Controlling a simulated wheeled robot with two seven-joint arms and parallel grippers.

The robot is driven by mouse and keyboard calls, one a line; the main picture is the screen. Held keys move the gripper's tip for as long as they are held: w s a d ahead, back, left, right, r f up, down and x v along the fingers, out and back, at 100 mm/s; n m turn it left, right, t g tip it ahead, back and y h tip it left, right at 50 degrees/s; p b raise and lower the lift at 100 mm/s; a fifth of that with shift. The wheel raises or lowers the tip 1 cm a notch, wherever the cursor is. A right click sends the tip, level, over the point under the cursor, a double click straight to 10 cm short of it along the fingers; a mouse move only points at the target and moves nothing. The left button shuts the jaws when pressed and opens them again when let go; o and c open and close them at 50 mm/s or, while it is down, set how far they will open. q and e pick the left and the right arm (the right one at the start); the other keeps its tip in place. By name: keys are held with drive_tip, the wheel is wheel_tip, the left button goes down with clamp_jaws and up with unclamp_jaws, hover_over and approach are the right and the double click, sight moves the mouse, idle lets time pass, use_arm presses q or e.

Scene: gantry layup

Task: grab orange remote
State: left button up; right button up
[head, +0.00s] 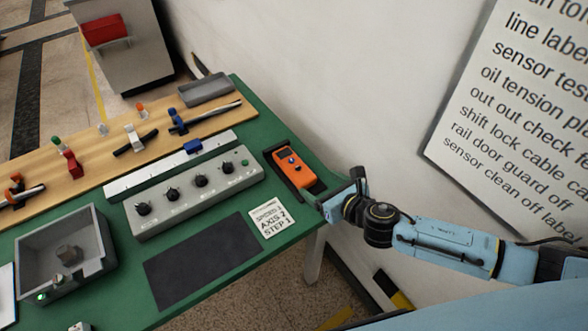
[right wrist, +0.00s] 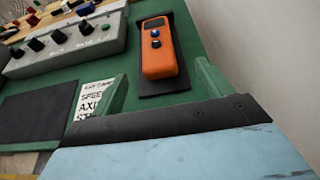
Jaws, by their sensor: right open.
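The orange remote (head: 293,167) lies on a black holder (head: 275,154) near the right end of the green table in the head view. It has a small dark display and a blue button. In the right wrist view the orange remote (right wrist: 158,52) lies straight ahead, just beyond my fingers. My right gripper (head: 340,200) is at the table's right edge, close to the remote's near end and apart from it. In the right wrist view my right gripper (right wrist: 160,88) has its two fingers spread, with nothing between them. My left gripper is not in view.
A grey control box with black knobs (head: 198,190) stands left of the remote. A white label card (head: 271,218) and a dark mat (head: 201,262) lie in front. A grey bin (head: 98,246) is at the left. The wall (head: 300,90) rises close on the right.

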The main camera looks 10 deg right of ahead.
sight(300, 170)
drive_tip(key=b+x, duration=0.2)
drive_tip(key=x, duration=0.3)
drive_tip(key=shift+w+a+f, duration=0.1)
drive_tip(key=shift+w, duration=0.05)
drive_tip(key=b+x, duration=0.3)
drive_tip(key=x, duration=0.1)
drive_tip(key=shift+w+a, duration=0.1)
drive_tip(key=shift+a, duration=0.15)
drive_tip(key=shift+w+a+b, duration=0.1)
drive_tip(key=shift+w+b, duration=0.1)
drive_tip(key=shift+b, duration=0.1)
drive_tip(key=c, duration=1.1)
drive_tip(key=shift+w, duration=0.1)
drive_tip(key=shift+c, duration=0.7)
